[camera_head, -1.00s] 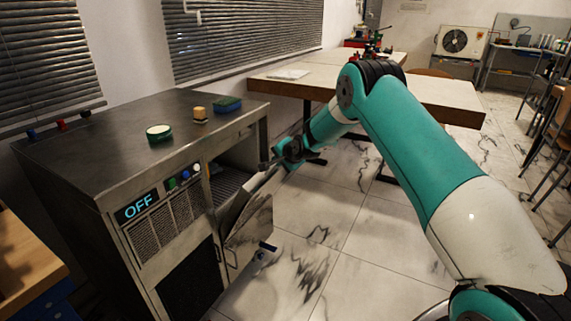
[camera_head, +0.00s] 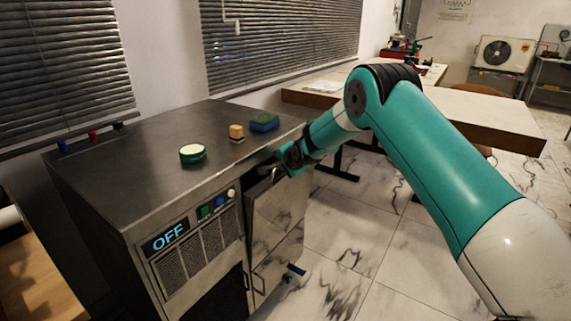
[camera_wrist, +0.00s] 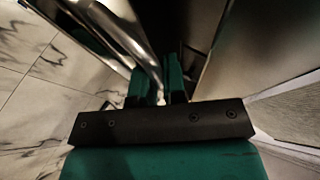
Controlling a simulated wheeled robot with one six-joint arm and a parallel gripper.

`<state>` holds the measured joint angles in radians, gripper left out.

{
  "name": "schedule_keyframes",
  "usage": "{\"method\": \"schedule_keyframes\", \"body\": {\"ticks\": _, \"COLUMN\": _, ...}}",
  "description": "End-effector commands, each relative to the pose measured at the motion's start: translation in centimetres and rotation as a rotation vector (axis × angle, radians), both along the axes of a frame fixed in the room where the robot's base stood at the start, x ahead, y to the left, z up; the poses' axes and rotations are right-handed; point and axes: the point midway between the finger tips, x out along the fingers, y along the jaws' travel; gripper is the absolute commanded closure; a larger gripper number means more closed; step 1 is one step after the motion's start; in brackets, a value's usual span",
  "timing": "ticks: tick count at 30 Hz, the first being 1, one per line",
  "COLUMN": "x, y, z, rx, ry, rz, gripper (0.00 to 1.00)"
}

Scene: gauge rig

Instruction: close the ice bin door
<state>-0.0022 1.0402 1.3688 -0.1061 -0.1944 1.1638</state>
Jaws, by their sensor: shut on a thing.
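The ice bin door (camera_head: 277,212) is a metal panel on the front of the steel ice machine (camera_head: 115,180). It stands nearly upright, with a dark gap along its top edge. My gripper (camera_head: 263,168) is at the top of the door, and its fingertips are partly hidden in the head view. In the wrist view my gripper (camera_wrist: 160,78) is shut on a shiny metal bar (camera_wrist: 140,45), which looks like part of the door. The exact contact is hard to see.
The machine panel reads OFF (camera_head: 166,237). A long table (camera_head: 470,115) stands behind my arm. Marble floor (camera_head: 375,235) is clear at the right.

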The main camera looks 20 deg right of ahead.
Motion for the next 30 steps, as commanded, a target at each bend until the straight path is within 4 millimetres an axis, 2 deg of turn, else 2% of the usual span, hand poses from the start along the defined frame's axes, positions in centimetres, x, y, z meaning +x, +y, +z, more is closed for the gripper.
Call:
{"method": "schedule_keyframes", "body": {"ticks": 5, "x": 0.1, "y": -0.3, "z": 0.0, "rx": -0.005, "ry": -0.002, "rz": -0.007, "gripper": 1.00}}
{"method": "schedule_keyframes", "body": {"ticks": 6, "x": 0.1, "y": -0.2, "z": 0.0, "rx": -0.004, "ry": -0.002, "rz": -0.006, "gripper": 0.79}}
{"method": "schedule_keyframes", "body": {"ticks": 8, "x": 0.1, "y": -0.2, "z": 0.0, "rx": -0.004, "ry": -0.003, "rz": -0.005, "gripper": 0.66}}
{"method": "schedule_keyframes", "body": {"ticks": 20, "x": -0.3, "y": -0.1, "z": 0.1, "rx": -0.002, "ry": 0.002, "rz": -0.001, "gripper": 0.65}}
{"method": "schedule_keyframes", "body": {"ticks": 26, "x": -2.6, "y": -0.6, "z": 2.1, "rx": -0.003, "ry": 0.000, "rz": -0.004, "gripper": 0.65}}
{"method": "schedule_keyframes", "body": {"ticks": 30, "x": -5.3, "y": -1.0, "z": 4.3, "rx": -0.003, "ry": -0.003, "rz": -0.006, "gripper": 0.65}}
